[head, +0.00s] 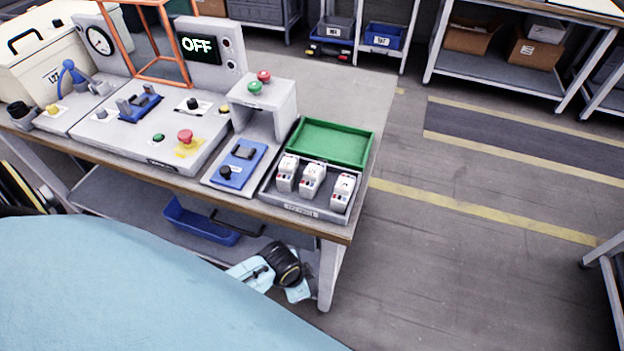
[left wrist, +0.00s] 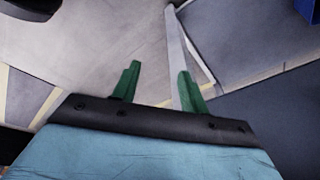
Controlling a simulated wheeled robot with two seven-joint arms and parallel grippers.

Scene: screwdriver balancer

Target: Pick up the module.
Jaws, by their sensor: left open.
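Three white modules (head: 312,181) with small coloured marks stand upright in a row in a grey tray (head: 304,208) at the right end of the workbench. Which one is the module of the task cannot be told. My left gripper (left wrist: 157,88) shows its two green fingers in the left wrist view. They are spread apart with nothing between them, and no module appears in that view. The head view shows a light blue and black part of my arm low beside the bench, but no fingertips. My right gripper is not seen.
An empty green bin (head: 331,142) sits behind the modules. A blue fixture (head: 240,166) and a stand with red and green buttons (head: 262,98) are left of the tray. The workbench (head: 335,233) ends just right of it, with open floor beyond.

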